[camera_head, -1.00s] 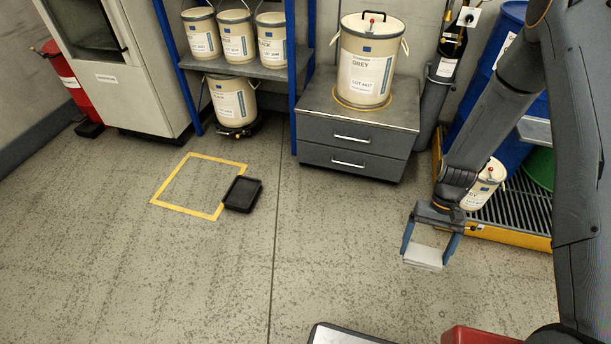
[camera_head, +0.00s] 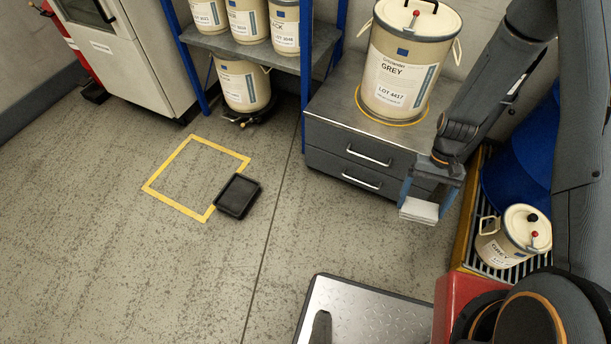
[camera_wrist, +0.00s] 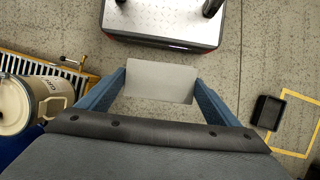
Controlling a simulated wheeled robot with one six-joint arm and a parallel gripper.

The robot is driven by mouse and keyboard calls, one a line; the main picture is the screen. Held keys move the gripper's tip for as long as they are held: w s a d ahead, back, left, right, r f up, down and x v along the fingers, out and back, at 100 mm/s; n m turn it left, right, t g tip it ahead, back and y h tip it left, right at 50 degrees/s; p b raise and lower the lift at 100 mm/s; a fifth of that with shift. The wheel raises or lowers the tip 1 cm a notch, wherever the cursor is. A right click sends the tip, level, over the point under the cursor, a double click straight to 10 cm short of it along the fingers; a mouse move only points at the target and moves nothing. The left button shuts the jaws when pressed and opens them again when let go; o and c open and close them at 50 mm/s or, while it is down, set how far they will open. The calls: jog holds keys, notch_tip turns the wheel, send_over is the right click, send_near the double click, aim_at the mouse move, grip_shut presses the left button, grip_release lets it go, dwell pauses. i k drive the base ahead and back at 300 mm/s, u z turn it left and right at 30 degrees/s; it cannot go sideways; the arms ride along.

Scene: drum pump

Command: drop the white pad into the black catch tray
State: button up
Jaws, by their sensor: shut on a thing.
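The white pad (camera_head: 419,210) is held between the two blue fingers of my gripper (camera_head: 430,200), up in front of the grey drawer cabinet. In the wrist view the pad (camera_wrist: 161,81) spans between the fingertips, and my gripper (camera_wrist: 160,90) is shut on it. The black catch tray (camera_head: 238,196) lies on the floor at the right corner of a yellow floor outline, well to the left of my gripper. The tray also shows at the right of the wrist view (camera_wrist: 267,112). I see nothing in it.
The drawer cabinet (camera_head: 335,156) carries a large GREY drum (camera_head: 397,75). A shelf (camera_head: 240,48) with several drums stands behind the yellow outline (camera_head: 166,200). A smaller drum (camera_head: 508,240) stands on a yellow-edged grating at right. Open floor lies between my gripper and the tray.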

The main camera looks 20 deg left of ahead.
aim_at(242, 193)
jog(key=u, duration=0.7)
jog(key=i, duration=0.85)
jog(key=u, duration=1.1)
jog(key=i, duration=0.35)
jog(key=u, duration=0.3)
